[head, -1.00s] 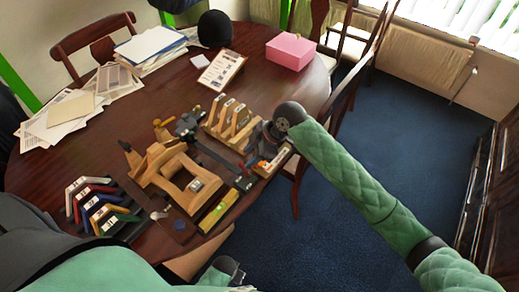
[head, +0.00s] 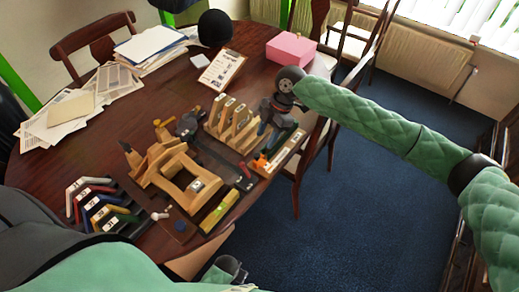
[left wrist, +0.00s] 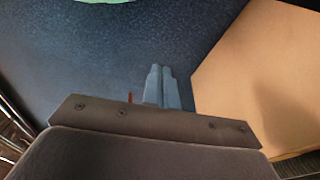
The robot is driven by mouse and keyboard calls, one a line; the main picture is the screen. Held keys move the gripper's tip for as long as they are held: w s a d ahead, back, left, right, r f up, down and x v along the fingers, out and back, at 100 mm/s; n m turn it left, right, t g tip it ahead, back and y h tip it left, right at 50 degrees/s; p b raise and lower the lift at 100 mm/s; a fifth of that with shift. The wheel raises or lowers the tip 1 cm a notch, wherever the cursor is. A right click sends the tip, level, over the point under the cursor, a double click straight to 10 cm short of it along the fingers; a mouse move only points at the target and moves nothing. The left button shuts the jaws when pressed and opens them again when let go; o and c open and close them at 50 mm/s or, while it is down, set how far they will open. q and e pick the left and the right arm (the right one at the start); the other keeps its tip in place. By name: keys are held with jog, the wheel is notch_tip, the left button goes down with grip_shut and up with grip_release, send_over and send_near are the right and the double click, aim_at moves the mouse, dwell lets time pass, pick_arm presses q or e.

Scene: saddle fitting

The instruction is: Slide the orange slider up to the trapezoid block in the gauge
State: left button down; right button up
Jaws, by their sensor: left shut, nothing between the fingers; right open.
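The orange slider (head: 260,161) sits at the near end of the long, light wooden gauge (head: 270,166) near the table's right edge. A dark green piece shows farther up the gauge, partly under my right gripper; I cannot tell whether it is the trapezoid block. My right gripper (head: 272,127) is open, over the far part of the gauge, beyond the slider and apart from it. Its fingertips are small and dark here. My left gripper (left wrist: 161,88) is shut and empty in the left wrist view, over blue carpet beside a tan surface.
A wooden rack with upright pieces (head: 232,122) stands left of the gauge. A wooden frame fixture (head: 180,175), a yellow level-like bar (head: 219,212) and a rack of coloured angled tools (head: 98,205) fill the near table. A pink box (head: 290,50) stands at the back.

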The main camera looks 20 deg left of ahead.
aim_at(258, 154)
jog(key=p+x, duration=0.2)
jog(key=x, duration=0.3)
jog(key=shift+s+a+f, duration=0.1)
pick_arm(q)
notch_tip(258, 154, down, 7)
jog(key=a, duration=0.2)
jog(key=shift+s, duration=0.45)
pick_arm(e)
jog(key=shift+x, duration=0.85)
pick_arm(q)
jog(key=shift+r, duration=0.1)
pick_arm(e)
grip_shut()
